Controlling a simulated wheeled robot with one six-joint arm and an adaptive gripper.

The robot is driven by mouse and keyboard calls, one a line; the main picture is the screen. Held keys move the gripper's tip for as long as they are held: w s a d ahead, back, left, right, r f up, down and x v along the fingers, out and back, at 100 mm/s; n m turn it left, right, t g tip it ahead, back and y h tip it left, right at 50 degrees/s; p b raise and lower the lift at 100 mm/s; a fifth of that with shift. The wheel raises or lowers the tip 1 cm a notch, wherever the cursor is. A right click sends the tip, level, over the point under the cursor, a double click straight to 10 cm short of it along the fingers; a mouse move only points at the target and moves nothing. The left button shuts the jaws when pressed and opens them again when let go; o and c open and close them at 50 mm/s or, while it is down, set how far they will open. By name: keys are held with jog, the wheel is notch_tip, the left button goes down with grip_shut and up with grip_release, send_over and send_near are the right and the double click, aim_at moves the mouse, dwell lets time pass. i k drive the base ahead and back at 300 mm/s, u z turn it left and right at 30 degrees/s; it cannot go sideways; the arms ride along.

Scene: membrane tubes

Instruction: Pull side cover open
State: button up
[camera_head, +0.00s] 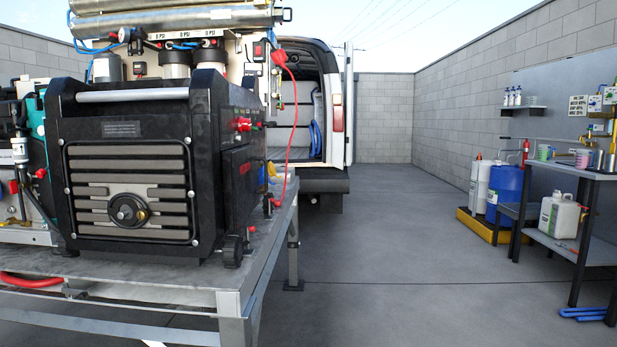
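A black generator (110,131) stands on a grey metal table (185,283) at the left. Its front has a slatted grey grille (125,190) with a round exhaust outlet. Its right side is seen at a steep angle and carries a dark panel (237,178) low down, with red marks on it. This panel looks like the side cover and appears shut, lying flush with the body. A red connector (241,124) sits above it, and a red cable (294,130) hangs just to the right. My gripper is not in view.
Membrane tubes (180,20) and filter housings stand behind the generator. An open van (312,110) is behind the table. Shelves (570,247), a blue drum (505,190) and a yellow spill tray (480,226) line the right wall. The middle floor (390,260) is clear.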

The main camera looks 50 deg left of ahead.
aim_at(240, 165)
jog(key=i, duration=0.6)
jog(key=u, duration=2.5)
jog(key=k, duration=0.55)
jog(key=z, duration=0.5)
jog(key=i, duration=1.75)
jog(key=u, duration=0.65)
